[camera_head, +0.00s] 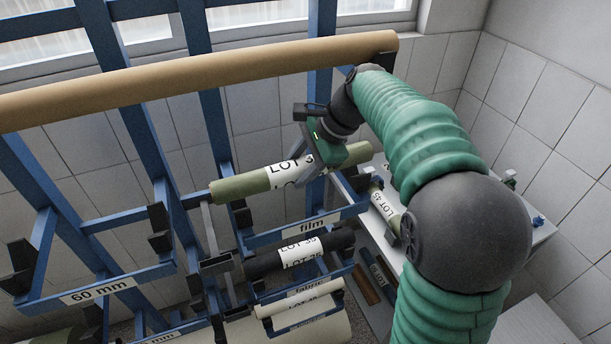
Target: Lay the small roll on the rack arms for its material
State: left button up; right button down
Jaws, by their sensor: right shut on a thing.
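A small olive-green roll (240,186) has a white label reading "LOT 3" and a cut-off part. My right gripper (318,165) is shut on it near its right end and partly hides the label. The roll lies roughly level over the blue rack arms labelled "film" (311,225). I cannot tell whether it touches them. Below, a black roll labelled "LOT 35" (265,263) lies above the bar labelled "fabric" (304,289). A cream roll (275,309) lies lower. My left gripper is not in view.
A long tan roll (180,76) spans the upper rack. Arms labelled "60 mm" (98,290) stick out at left. A pale roll labelled "LOT 45" (391,218) lies by a white table (455,262) behind my right arm. Brown (366,285) and dark rolls stand lower.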

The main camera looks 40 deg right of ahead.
jog(key=shift+w+d, duration=0.6)
jog(key=shift+w, duration=0.3)
pick_arm(q)
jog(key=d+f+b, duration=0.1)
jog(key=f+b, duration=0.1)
jog(key=b, duration=0.1)
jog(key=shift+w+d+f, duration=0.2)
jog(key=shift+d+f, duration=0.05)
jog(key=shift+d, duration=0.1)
pick_arm(e)
jog(key=f, duration=0.2)
jog(key=d+f, duration=0.1)
jog(key=f, duration=0.2)
jog(key=shift+f, duration=0.2)
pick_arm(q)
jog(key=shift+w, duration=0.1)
pick_arm(e)
jog(key=shift+w, duration=0.1)
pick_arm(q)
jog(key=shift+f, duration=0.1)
pick_arm(e)
jog(key=shift+f, duration=0.15)
jog(key=c, duration=0.6)
grip_release()
jog(key=shift+c, duration=0.2)
